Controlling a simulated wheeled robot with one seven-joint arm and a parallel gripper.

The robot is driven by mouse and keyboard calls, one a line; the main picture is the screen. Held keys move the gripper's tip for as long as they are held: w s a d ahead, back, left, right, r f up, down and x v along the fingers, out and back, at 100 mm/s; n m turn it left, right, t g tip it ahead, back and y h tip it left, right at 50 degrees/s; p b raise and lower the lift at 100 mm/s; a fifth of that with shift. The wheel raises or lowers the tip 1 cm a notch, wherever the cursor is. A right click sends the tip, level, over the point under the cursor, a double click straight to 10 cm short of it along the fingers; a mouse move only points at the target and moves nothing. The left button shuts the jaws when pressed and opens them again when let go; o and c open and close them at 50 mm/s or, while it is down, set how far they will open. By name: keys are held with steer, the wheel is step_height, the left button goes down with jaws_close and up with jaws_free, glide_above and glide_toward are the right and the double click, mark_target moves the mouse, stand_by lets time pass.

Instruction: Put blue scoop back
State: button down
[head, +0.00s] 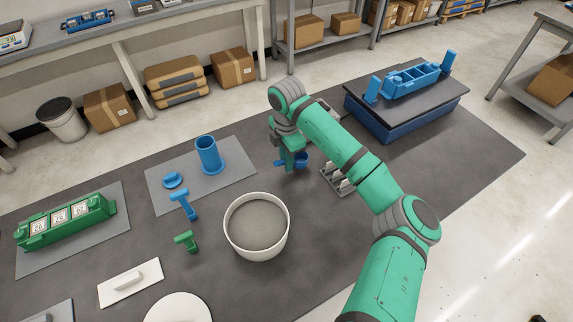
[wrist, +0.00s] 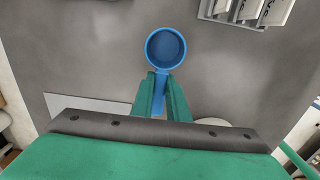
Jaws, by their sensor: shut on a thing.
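The blue scoop (wrist: 166,48) shows in the wrist view as a round cup with a straight handle, its open top facing the camera. My gripper (wrist: 161,84) is shut on the handle, with a green finger on each side of it. In the head view the scoop (head: 301,161) is partly hidden by my gripper (head: 290,163), which is over the dark mat to the right of the grey pad. How high the scoop is above the mat is hard to tell.
A white bowl of grey material (head: 256,226) stands in front of my gripper. A grey slotted holder (head: 338,178) is to its right. A blue cylinder (head: 208,155) stands on a grey pad (head: 235,178). A blue tool (head: 184,204) and green tool (head: 186,241) stand left of the bowl.

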steer(key=shift+f, duration=1.1)
steer(key=shift+f, duration=0.1)
steer(key=c, duration=1.7)
jaws_free()
step_height(320, 180, up, 12)
steer(key=shift+r, duration=0.15)
steer(key=shift+a, duration=0.1)
